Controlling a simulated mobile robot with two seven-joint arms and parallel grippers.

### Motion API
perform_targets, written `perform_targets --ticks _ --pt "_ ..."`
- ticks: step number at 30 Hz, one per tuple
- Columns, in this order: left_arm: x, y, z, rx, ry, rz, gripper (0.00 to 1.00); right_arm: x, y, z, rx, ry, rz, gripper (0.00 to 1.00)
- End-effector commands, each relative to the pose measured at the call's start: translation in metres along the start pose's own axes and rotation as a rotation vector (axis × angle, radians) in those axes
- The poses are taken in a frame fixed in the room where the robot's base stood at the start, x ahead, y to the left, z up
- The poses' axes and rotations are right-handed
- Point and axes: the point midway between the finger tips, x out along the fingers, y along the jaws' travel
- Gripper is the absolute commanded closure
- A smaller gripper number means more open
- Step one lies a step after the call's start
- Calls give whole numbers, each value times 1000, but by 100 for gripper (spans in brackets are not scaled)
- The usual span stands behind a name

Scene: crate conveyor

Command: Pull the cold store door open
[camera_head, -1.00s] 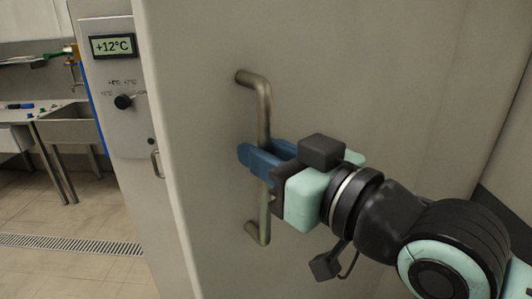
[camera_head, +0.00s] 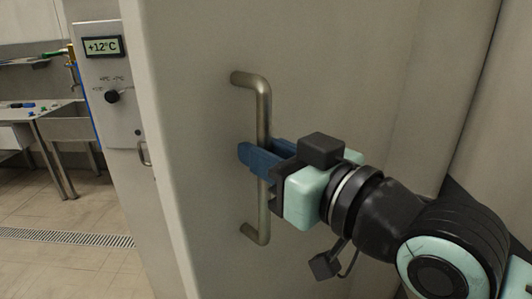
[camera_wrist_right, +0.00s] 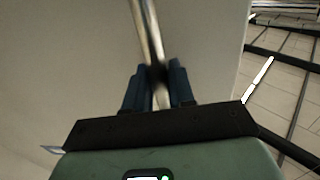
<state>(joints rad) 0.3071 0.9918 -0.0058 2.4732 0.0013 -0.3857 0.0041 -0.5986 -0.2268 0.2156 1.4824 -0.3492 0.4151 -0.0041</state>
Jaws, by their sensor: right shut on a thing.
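The cold store door (camera_head: 200,120) is a large pale grey panel filling the middle of the head view. Its left edge overlaps the control panel's front; any opening behind it is hidden. A bent metal bar handle (camera_head: 263,100) stands upright on the door; it also shows in the right wrist view (camera_wrist_right: 148,30). My right gripper (camera_head: 262,160) is shut around the middle of the handle, its blue fingers on either side of the bar; the fingers show in the right wrist view too (camera_wrist_right: 157,85). My left gripper is not in view.
A control panel (camera_head: 118,75) with a +12°C display (camera_head: 102,47) and a black knob (camera_head: 112,96) stands left of the door. Further left are a sink table (camera_head: 70,128) and a floor drain (camera_head: 60,236). The tiled floor there is clear.

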Motion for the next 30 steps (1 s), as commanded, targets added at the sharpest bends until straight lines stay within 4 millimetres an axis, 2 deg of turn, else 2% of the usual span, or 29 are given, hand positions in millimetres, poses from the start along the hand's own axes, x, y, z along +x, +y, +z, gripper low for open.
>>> perform_targets --ticks 18,19,20,30 --pt "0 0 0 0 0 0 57 0 2 0 0 1 3 100" --pt "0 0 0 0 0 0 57 0 2 0 0 2 3 70" --pt "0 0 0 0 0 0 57 0 2 0 0 2 3 60" --pt "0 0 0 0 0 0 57 0 1 0 0 1 1 60"
